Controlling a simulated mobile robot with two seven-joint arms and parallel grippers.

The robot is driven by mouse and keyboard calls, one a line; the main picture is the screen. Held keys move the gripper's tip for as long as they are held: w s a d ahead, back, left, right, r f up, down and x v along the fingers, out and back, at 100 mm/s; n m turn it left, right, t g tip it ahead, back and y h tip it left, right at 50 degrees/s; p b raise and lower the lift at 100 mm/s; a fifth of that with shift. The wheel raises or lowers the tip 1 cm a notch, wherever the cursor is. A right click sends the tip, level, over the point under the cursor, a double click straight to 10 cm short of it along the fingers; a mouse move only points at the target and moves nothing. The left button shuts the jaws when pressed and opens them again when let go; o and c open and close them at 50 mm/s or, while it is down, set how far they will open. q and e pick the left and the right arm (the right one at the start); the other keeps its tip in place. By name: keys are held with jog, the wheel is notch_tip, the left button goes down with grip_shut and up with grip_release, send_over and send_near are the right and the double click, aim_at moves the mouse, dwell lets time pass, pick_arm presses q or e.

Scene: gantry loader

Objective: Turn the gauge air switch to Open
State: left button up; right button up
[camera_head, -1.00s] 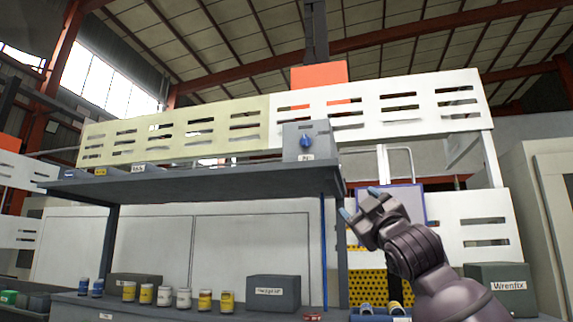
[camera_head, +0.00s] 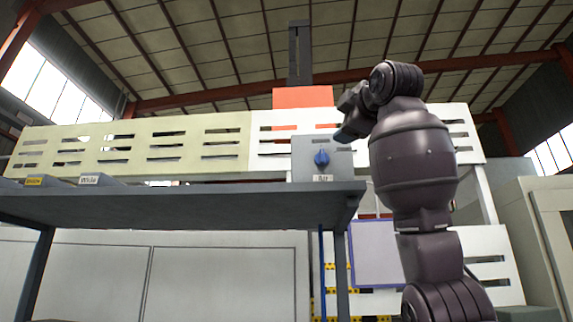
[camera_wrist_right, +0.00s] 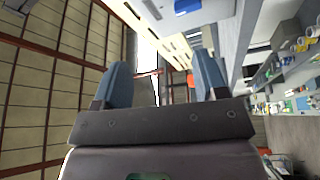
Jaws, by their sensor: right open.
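The air switch is a blue knob (camera_head: 321,158) on the front of a small grey box (camera_head: 304,165), which stands on the right end of the dark shelf. A small label (camera_head: 323,178) under the knob is too small to read surely. My right gripper (camera_head: 345,134) is beside the upper right of the box, apart from the knob as far as I can tell. In the right wrist view the blue knob (camera_wrist_right: 187,6) is at the top edge, beyond the fingers. That gripper (camera_wrist_right: 162,72) is open and empty. My left gripper does not show.
The dark shelf (camera_head: 180,205) runs left, with small labelled bins (camera_head: 95,180) on it. Slotted yellow and white panels (camera_head: 200,145) stand behind. An orange block (camera_head: 303,97) is above the box. A blue-framed board (camera_head: 375,255) hangs below right.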

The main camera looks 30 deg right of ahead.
aim_at(324, 155)
jog(key=w+n, duration=0.1)
jog(key=w, duration=0.1)
jog(key=w+f+n+g+p, duration=0.1)
jog(key=w, duration=0.1)
jog(key=w+d+f+p, duration=0.1)
jog(key=w, duration=0.1)
jog(key=shift+w+n+g, duration=0.15)
jog(key=shift+n+g, duration=0.15)
jog(key=shift+n, duration=0.1)
jog(key=w+p, duration=0.1)
jog(key=w, duration=0.2)
jog(key=shift+w+d+f, duration=0.1)
jog(key=shift+w+d, duration=0.05)
jog(key=shift+w, duration=0.55)
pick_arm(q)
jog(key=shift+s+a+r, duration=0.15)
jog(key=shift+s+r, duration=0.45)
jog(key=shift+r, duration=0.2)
pick_arm(e)
jog(key=shift+w+d, duration=0.15)
jog(key=shift+w, duration=0.1)
jog(key=shift+f, duration=0.1)
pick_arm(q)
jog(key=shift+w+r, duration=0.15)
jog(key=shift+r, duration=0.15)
pick_arm(e)
jog(key=c, duration=0.9)
